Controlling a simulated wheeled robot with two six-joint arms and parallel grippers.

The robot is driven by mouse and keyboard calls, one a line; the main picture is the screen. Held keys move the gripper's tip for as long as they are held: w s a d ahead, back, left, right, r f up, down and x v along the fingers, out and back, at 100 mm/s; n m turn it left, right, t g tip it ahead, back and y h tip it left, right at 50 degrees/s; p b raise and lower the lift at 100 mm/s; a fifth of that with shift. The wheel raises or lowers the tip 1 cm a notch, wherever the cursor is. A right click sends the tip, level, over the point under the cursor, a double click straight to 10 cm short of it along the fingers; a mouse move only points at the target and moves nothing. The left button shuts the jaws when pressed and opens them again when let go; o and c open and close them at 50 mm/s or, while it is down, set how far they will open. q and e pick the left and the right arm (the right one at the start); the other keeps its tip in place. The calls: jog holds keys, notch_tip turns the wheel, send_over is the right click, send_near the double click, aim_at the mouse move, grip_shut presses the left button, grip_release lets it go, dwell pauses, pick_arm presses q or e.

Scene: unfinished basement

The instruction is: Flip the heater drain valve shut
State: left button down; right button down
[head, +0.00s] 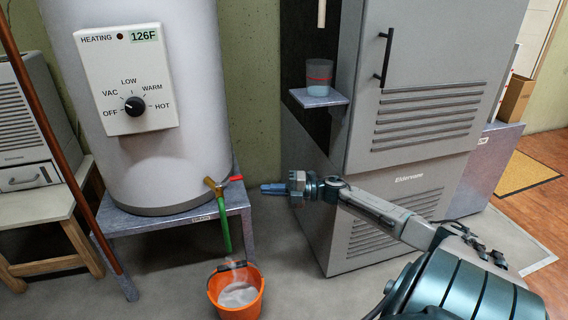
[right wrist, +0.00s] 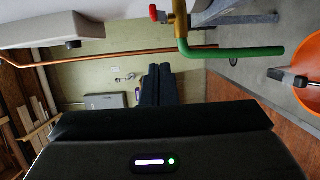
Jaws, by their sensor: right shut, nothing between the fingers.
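The white water heater (head: 180,110) stands on a grey metal stand. Its brass drain valve (head: 212,187) juts from the lower front, with a red handle (head: 236,178) pointing right. A green hose (head: 224,228) hangs from the valve over an orange bucket (head: 233,305) holding pale liquid. My right gripper (head: 265,189) is shut and empty, a little right of the red handle and apart from it. In the sideways right wrist view, the closed fingers (right wrist: 160,80) are dark; the brass valve (right wrist: 180,18) and red handle (right wrist: 153,12) show at the top edge. My left gripper is out of view.
A grey cabinet (head: 415,120) stands right of the heater, with a small shelf (head: 318,98) holding a cup (head: 319,76). The stand (head: 170,222) lies under the heater. A copper pipe (head: 50,130) slants down at the left.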

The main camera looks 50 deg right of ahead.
jog(key=shift+p+v, duration=0.4)
jog(key=shift+v, duration=1.6)
jog(key=shift+w+d+r, duration=0.1)
